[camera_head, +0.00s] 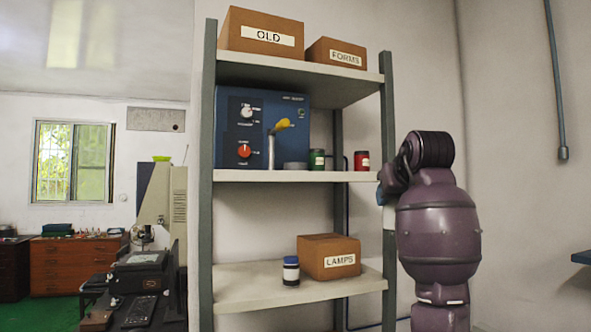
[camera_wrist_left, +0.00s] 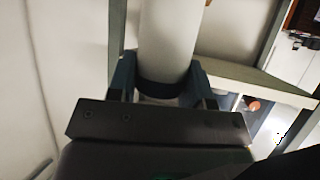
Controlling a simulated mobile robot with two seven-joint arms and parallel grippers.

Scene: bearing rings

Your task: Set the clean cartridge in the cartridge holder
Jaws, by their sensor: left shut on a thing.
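My left gripper (camera_head: 385,195) is beside the right post of the shelf rack, at about the height of the middle board. It is shut on a white cylinder (camera_wrist_left: 168,40), which looks like the clean cartridge; a dark band circles it near the fingers. In the left wrist view, the left gripper (camera_wrist_left: 163,85) has one finger on each side of the cylinder. In the head view the white cartridge (camera_head: 389,216) shows just below the fingers, partly hidden by my arm. A low grey round piece (camera_head: 295,165) on the middle board may be the cartridge holder; I cannot tell. My right gripper is not in view.
The middle board (camera_head: 235,176) carries a blue machine (camera_head: 232,110) with a yellow-handled tap (camera_head: 281,125), a green can (camera_head: 317,159) and a red can (camera_head: 361,160). Boxes (camera_head: 262,32) stand on top.

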